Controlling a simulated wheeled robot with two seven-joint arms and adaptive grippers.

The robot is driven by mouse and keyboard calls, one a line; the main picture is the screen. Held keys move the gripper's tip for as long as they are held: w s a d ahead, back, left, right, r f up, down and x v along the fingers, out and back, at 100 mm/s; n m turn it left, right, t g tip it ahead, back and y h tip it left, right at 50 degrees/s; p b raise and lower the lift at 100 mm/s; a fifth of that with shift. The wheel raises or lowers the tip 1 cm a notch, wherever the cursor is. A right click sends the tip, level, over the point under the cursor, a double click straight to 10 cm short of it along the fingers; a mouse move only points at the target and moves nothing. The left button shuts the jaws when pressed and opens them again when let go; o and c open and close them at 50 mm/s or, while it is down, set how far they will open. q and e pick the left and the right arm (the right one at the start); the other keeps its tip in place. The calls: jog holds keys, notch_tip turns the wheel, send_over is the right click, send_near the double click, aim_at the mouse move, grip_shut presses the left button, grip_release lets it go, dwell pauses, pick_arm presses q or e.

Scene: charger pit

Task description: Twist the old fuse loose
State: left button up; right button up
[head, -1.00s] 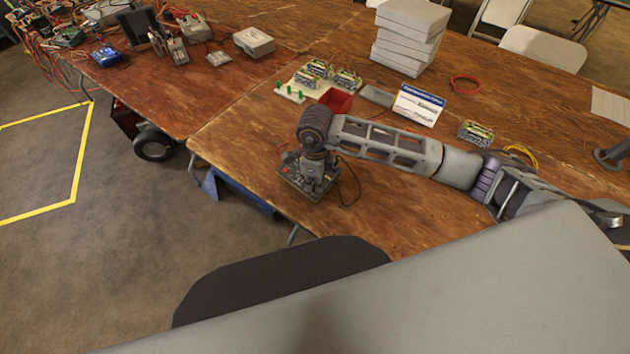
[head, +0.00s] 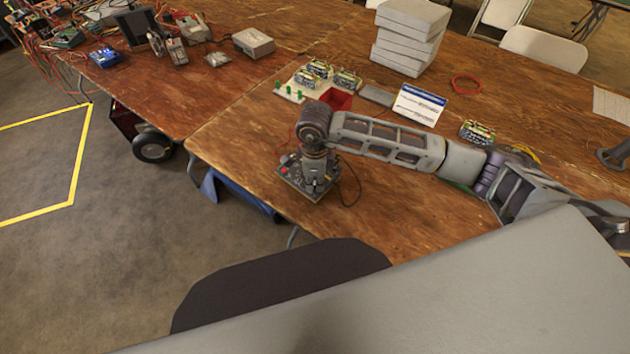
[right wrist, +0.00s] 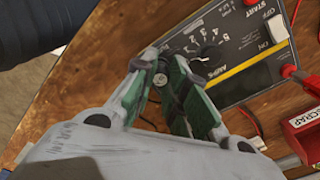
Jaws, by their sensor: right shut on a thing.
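The charger (head: 292,172), a dark box with a labelled panel, sits near the front edge of the wooden table. In the right wrist view its panel (right wrist: 235,55) shows a dial, a yellow line and the words AMPS, ON, OFF and START. My right gripper (head: 316,186) points down onto the charger. In the right wrist view its green-padded fingers (right wrist: 165,75) are shut on a small silver-ended piece, apparently the old fuse (right wrist: 160,80). The fingers hide most of it, so I cannot tell whether it is loose. My left gripper is not in view.
A red scrap bin (head: 338,100) stands behind the charger, beside a white board (head: 291,94) with green posts and battery packs. A white sign (head: 419,104) and another battery pack (head: 476,132) stand to the right. Thin cables lie beside the charger.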

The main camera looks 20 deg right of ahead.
jog(key=shift+d, duration=0.15)
jog(key=shift+f+n+b, duration=0.1)
jog(key=shift+n+b, duration=0.2)
jog(key=shift+b, duration=0.05)
jog(key=shift+n+b, duration=0.4)
jog(key=shift+a+n, duration=0.2)
jog(key=shift+n, duration=0.1)
pick_arm(q)
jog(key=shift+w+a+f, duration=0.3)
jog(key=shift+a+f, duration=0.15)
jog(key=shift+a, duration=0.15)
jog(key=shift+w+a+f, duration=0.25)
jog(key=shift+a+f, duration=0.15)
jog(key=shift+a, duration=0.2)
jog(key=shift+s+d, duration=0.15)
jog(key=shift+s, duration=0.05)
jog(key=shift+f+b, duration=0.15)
jog(key=shift+b, duration=0.15)
